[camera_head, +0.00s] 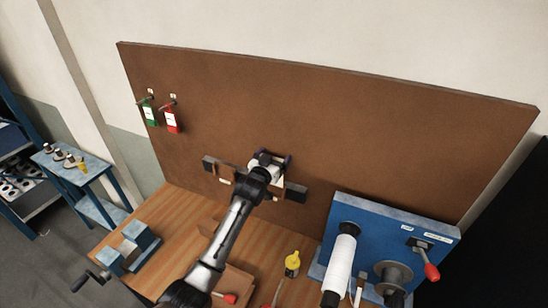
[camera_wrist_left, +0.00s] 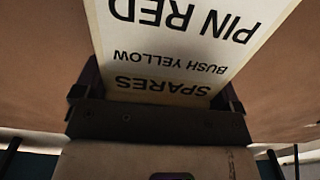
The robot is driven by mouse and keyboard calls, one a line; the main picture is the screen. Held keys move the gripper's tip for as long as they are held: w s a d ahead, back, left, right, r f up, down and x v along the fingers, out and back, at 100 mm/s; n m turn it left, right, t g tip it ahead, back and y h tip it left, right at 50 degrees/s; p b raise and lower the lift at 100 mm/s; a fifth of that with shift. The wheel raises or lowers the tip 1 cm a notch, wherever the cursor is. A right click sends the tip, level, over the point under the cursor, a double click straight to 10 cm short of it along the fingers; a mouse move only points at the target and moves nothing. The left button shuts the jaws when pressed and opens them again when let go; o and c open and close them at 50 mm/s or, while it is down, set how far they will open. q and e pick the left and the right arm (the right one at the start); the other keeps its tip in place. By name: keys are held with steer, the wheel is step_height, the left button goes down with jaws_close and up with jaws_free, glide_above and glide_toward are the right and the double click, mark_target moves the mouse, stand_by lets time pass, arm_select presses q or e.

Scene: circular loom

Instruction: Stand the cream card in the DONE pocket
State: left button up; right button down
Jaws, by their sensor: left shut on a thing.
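The cream card (camera_wrist_left: 185,45) fills the top middle of the left wrist view. Its black lettering reads upside down: PIN RED, BUSH YELLOW, SPARES. My left gripper (camera_wrist_left: 158,98) is shut on the card, with a dark finger at each side of its near end. In the head view my left gripper (camera_head: 270,162) is up against a dark rail (camera_head: 297,192) on the brown board, and it hides the rail's middle. I cannot make out the card or a DONE label in that view. My right gripper is in neither view.
Green (camera_head: 149,115) and red (camera_head: 172,121) tags hang on the brown board (camera_head: 330,120) at upper left. A blue machine panel (camera_head: 385,235) with a white roll (camera_head: 340,263) stands at right. A yellow bottle (camera_head: 292,264) and a blue vise (camera_head: 140,236) are on the wooden bench (camera_head: 178,222).

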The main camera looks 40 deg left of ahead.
arm_select(q)
steer(key=shift+f+b, duration=1.15)
steer(key=shift+f, duration=0.95)
steer(key=o, duration=0.7)
steer(key=shift+o, duration=0.2)
steer(key=shift+r, duration=0.1)
steer(key=b+v, duration=0.1)
steer(key=v, duration=1.2)
steer(key=shift+s+d+b, duration=0.2)
steer(key=shift+s+b, duration=0.15)
